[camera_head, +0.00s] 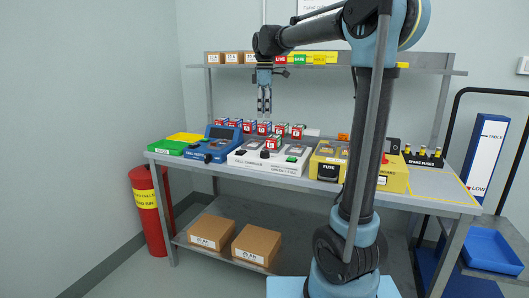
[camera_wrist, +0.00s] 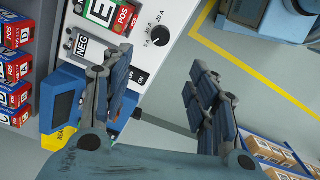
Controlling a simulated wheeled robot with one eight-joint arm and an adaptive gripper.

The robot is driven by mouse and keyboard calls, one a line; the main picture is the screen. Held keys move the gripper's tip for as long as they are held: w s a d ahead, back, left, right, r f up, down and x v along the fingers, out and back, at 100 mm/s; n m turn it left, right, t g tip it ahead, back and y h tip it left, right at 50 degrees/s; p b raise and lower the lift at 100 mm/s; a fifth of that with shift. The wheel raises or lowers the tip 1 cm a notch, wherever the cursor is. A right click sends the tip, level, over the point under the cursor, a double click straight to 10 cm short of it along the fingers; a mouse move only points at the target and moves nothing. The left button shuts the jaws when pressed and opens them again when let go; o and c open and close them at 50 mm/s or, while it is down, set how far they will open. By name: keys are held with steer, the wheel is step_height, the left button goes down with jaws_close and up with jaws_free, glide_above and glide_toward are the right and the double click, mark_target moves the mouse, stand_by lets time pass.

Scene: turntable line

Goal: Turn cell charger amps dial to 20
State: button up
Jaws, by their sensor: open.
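The white cell charger (camera_head: 268,160) stands on the bench, between a blue unit and a yellow fuse board. Its small black amps dial (camera_head: 265,155) is on the front. In the wrist view the round black dial (camera_wrist: 160,36) sits on the white panel (camera_wrist: 180,10), with "10 A" and "20 A" printed around its upper side. I cannot tell surely which mark its pointer faces. My gripper (camera_head: 264,103) hangs above the charger, open and empty, apart from the dial. In the wrist view its spread fingers (camera_wrist: 160,62) lie to either side below the dial.
The blue unit (camera_head: 215,147) stands left of the charger, and the yellow fuse board (camera_head: 393,178) right. Several red and blue labelled cells (camera_head: 262,128) stand behind the charger. A shelf (camera_head: 225,66) with boxes runs above. Open air surrounds my gripper.

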mark_target(265, 151)
step_height(265, 151, down, 17)
steer(key=shift+f, duration=0.1)
stand_by(0.6)
steer(key=c, duration=1.1)
